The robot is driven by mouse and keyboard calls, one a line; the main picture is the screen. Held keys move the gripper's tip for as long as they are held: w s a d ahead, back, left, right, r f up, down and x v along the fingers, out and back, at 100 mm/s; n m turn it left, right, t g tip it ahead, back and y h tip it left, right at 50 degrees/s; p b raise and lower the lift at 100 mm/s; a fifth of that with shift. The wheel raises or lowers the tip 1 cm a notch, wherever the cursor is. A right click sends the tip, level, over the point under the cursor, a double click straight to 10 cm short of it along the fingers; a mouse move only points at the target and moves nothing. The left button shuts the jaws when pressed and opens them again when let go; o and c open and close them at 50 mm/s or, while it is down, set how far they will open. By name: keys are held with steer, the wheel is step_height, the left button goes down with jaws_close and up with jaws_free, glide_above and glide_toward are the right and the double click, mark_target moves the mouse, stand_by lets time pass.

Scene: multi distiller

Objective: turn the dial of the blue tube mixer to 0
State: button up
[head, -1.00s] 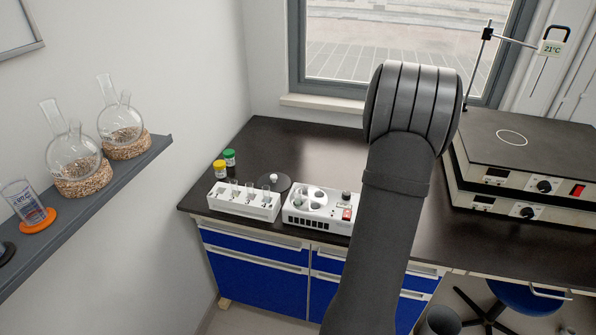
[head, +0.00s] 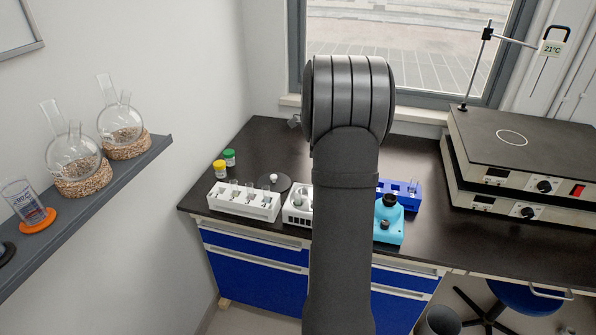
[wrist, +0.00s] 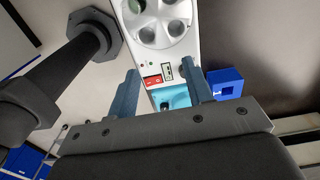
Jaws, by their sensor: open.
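The blue tube mixer (head: 390,236) is light blue, with a black cup (head: 389,200) on top and a small dark dial (head: 385,224) on its front. It stands on the dark bench just right of my arm in the head view. In the wrist view part of the mixer (wrist: 180,97) shows low between my fingers, with a dark round part on it. The dial's setting is too small to read. My gripper (wrist: 160,72) is open and empty in the wrist view; my arm hides it in the head view.
A white device with round wells (wrist: 168,48) and a red switch (wrist: 153,80) lies beside the mixer. A dark blue rack (head: 411,202) stands behind the mixer. A white tube rack (head: 240,204) stands left and stacked hotplates (head: 520,148) right. Bench between mixer and hotplates is clear.

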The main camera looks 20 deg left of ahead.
steer(key=shift+n, duration=0.5)
steer(key=a, duration=0.1)
steer(key=s+a, duration=0.1)
steer(key=a, duration=0.1)
steer(key=s+a, duration=0.1)
steer(key=a, duration=0.1)
steer(key=shift+s+a+f, duration=0.1)
steer(key=shift+a+f, duration=0.1)
steer(key=shift+f, duration=0.15)
steer(key=shift+s+a+f, duration=0.15)
steer(key=shift+a+f, duration=0.2)
steer(key=shift+f, duration=0.25)
steer(key=w+d+r+n, duration=0.1)
steer(key=d+r+n, duration=0.15)
steer(key=d, duration=0.45)
steer(key=d+r+n, duration=0.1)
steer(key=d+n, duration=0.2)
steer(key=d, duration=0.5)
steer(key=n, duration=0.5)
glide_toward(386, 222)
step_height(386, 222, down, 9)
steer(key=shift+s+r, duration=0.1)
steer(key=shift+r, duration=0.05)
